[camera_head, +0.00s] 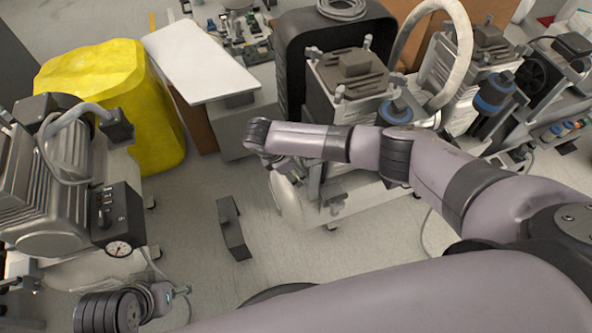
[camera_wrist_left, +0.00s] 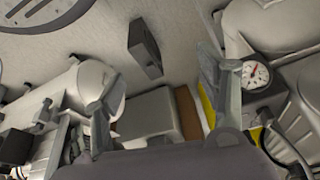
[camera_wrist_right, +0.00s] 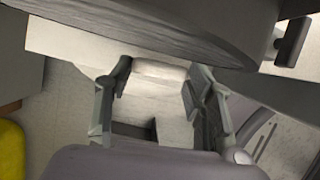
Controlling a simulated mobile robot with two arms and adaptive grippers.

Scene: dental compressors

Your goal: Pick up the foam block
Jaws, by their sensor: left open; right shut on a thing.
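A pale, light-grey block (camera_wrist_right: 157,95), which I take to be the foam block, sits between the fingers of my right gripper (camera_wrist_right: 159,80) in the right wrist view. The fingers press it from both sides. In the head view my right arm reaches in from the right to beside a compressor's white tank (camera_head: 287,200); the held block cannot be made out there. My left gripper (camera_wrist_left: 162,74) is open and empty in the left wrist view, its fingers wide apart. In the head view the left wrist shows at bottom left, beside the compressor with the gauge.
A dark oblong box (camera_head: 234,228) stands on open floor between the compressors. A compressor with a gauge (camera_head: 119,249) is at left. A yellow bulky object (camera_head: 115,95) and a white-topped cabinet (camera_head: 198,59) stand behind. Several compressors crowd the right.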

